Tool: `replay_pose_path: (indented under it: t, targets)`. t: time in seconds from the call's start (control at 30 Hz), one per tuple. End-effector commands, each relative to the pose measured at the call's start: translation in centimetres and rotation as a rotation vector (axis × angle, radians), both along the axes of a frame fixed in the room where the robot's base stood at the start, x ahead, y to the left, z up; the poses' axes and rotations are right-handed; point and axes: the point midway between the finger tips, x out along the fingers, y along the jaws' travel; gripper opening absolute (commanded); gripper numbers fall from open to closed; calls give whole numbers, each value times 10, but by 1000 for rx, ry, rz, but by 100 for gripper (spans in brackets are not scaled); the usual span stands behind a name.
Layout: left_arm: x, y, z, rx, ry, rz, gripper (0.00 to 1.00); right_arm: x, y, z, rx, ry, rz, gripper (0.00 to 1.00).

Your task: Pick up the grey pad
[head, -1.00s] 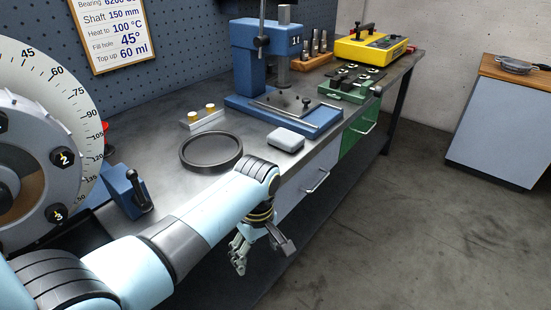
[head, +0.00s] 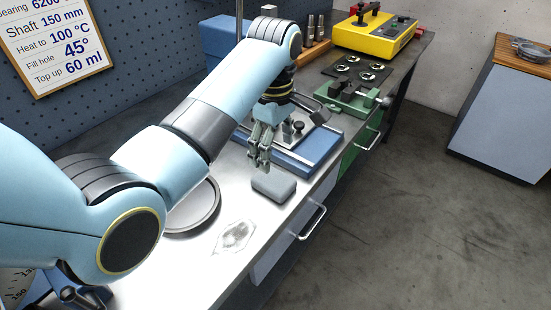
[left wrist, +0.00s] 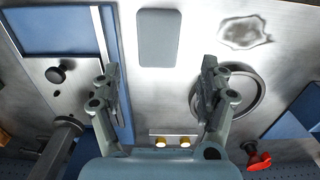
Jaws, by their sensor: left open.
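The grey pad (head: 274,186) is a rounded flat block lying on the metal bench top near its front edge. In the left wrist view the pad (left wrist: 159,38) lies beyond the fingertips, between their lines. My left gripper (head: 262,160) hangs above the bench, just behind and above the pad, apart from it. Its two fingers are spread and empty in the left wrist view (left wrist: 160,72). My right gripper does not show.
A blue press base (head: 315,152) stands right of the pad. A whitish smear (head: 235,237) marks the bench. Two yellow-capped pieces (left wrist: 172,141) show in the wrist view.

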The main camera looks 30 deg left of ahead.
Motion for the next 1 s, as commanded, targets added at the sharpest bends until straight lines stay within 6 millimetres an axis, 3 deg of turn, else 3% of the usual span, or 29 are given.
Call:
replay_pose_path:
  t: [0.07,0.4,0.57,0.8,1.0]
  targets:
    - [0,-1,-1,-1,2,2,77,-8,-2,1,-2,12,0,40]
    - [0,0,-49,-1,1,3,77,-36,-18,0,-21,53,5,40]
    - [0,1,-62,-1,2,3,77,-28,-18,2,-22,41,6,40]
    - [-1,2,-99,-2,2,3,77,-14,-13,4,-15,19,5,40]
    - [0,2,-105,-1,-1,3,77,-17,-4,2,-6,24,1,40]
